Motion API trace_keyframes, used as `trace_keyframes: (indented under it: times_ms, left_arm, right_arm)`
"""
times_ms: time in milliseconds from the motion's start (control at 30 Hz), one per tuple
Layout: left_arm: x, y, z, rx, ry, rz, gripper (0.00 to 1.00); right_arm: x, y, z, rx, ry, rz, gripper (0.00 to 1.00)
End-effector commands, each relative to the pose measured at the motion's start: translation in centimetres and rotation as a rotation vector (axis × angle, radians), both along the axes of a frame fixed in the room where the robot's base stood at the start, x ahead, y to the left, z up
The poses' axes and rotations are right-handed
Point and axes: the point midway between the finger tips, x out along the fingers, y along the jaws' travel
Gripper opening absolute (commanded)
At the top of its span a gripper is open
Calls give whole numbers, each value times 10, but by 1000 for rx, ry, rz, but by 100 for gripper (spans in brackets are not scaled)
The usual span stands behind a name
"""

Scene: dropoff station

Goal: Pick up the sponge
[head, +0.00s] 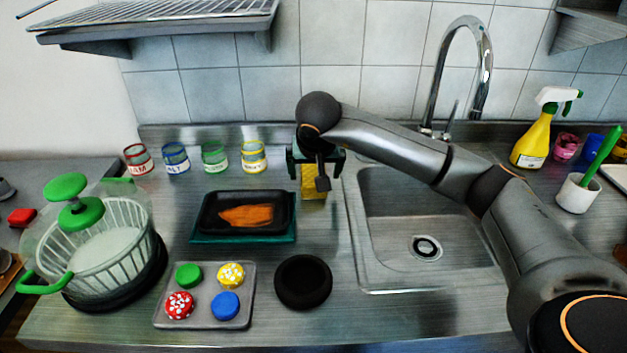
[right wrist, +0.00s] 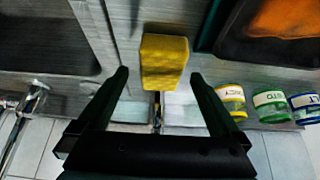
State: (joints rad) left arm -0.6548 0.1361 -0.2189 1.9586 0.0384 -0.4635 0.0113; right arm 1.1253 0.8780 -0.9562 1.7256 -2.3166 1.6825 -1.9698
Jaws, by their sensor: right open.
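The yellow sponge (head: 313,184) lies on the steel counter between the black tray and the sink, partly hidden by my right gripper in the head view. In the right wrist view the sponge (right wrist: 164,62) sits in line with the gap between the fingers, just beyond their tips. My right gripper (head: 316,178) is above the sponge, pointing down. Its two dark fingers (right wrist: 160,80) are spread wide with nothing held between them. My left gripper is not in the head view.
A black tray (head: 214,222) with an orange fillet sits left of the sponge. The sink (head: 390,275) opens to the right. Several glass jars (head: 215,157) stand behind left. A black round dish (head: 303,281) and a tray of colored caps (head: 205,315) are in front.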

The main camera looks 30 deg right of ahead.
Motion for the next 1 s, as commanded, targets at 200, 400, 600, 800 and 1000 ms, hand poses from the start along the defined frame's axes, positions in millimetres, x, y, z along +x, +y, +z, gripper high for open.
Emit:
trace_keyframes:
  times_ms: [200, 400, 600, 800, 1000]
  left_arm:
    - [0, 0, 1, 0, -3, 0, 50]
    - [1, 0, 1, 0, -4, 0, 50]
    - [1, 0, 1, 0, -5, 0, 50]
    - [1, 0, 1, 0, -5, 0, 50]
    - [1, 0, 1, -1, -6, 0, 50]
  right_arm:
    - [11, -4, -26, 1, 1, 0, 100]
    - [13, -5, -29, 0, 0, 0, 100]
    - [13, -5, -29, 0, 0, 1, 86]
    - [13, -5, -29, 0, 0, 0, 64]
    - [13, -5, -29, 0, 0, 0, 42]
